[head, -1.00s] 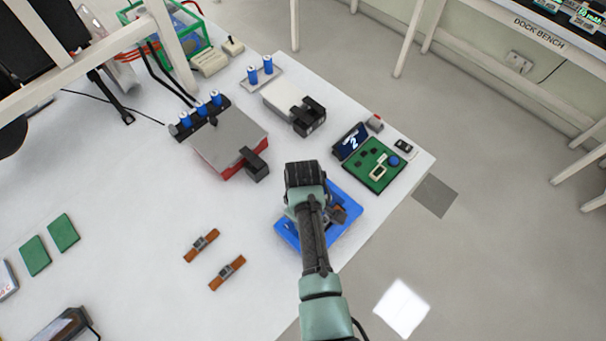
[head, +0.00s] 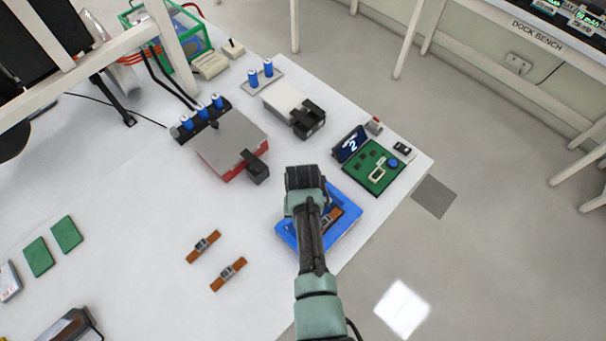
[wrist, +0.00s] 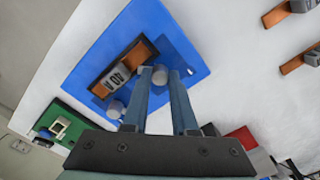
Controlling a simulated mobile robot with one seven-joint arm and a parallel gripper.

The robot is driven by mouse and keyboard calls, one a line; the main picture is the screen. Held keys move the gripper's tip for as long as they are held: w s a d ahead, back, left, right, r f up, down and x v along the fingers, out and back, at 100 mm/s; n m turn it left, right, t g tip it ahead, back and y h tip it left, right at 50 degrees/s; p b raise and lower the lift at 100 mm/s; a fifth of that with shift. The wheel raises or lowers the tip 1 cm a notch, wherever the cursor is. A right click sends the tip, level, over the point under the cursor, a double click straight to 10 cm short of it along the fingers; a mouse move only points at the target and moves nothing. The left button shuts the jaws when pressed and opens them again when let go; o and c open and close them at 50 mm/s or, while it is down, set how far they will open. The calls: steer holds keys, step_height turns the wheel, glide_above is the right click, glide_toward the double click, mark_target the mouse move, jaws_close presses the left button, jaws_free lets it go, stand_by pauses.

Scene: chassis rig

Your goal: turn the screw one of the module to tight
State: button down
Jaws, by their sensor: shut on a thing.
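The module (wrist: 124,68), a brown strip with a dark grey block marked with white characters, lies in the blue tray (wrist: 130,22). In the head view the module (head: 331,217) shows partly beside my arm, in the blue tray (head: 346,192). A second grey screw head (wrist: 115,108) shows beside the left finger. No number marks either screw.
A green board (head: 376,167) with a small screen (head: 350,143) stands right of the tray near the table's edge. A grey-topped red box (head: 231,142) and a white box (head: 285,99) stand behind. Two brown strips (head: 203,246) lie left on clear table.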

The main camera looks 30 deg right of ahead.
steer(key=m, duration=0.4)
steer(key=shift+r+m, duration=0.1)
steer(key=shift+m, duration=0.2)
steer(key=shift+w+m+p, duration=0.1)
steer(key=shift+m+p, duration=0.2)
steer(key=shift+m, duration=1.6)
steer(key=c, duration=0.7)
jaws_free()
step_height(320, 180, up, 13)
steer(key=b, duration=0.1)
